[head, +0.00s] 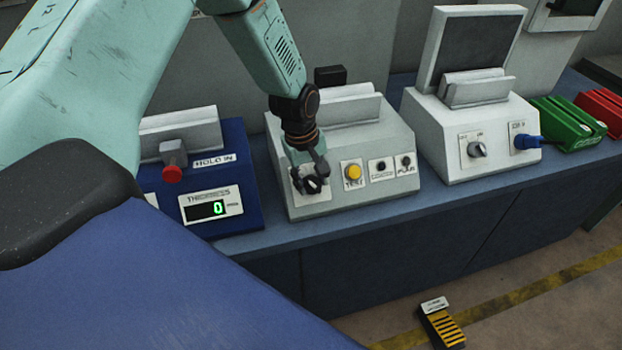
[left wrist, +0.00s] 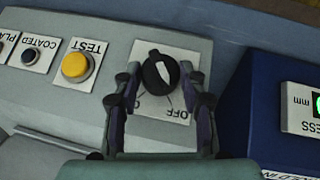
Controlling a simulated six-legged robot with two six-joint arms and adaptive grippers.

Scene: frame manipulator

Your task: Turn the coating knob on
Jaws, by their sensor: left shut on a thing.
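The black knob (left wrist: 160,74) with a white pointer mark sits on a white label plate on the grey test box (head: 385,143). In the left wrist view the picture is upside down, and the word OFF shows near the knob; the pointer slants across the knob. My left gripper (head: 310,182) reaches down to the knob from above. In the left wrist view its two fingers (left wrist: 160,82) stand on either side of the knob, shut on it. In the head view the fingers partly hide the knob and its label. My right gripper is not in view.
A yellow TEST button (head: 353,173) is close beside the knob. A blue thickness gauge (head: 243,222) with a green 0 stands at left. A white device (head: 495,150) with another knob is at right, then green (head: 568,125) and red blocks. A yellow-black pedal (head: 442,325) lies on the floor.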

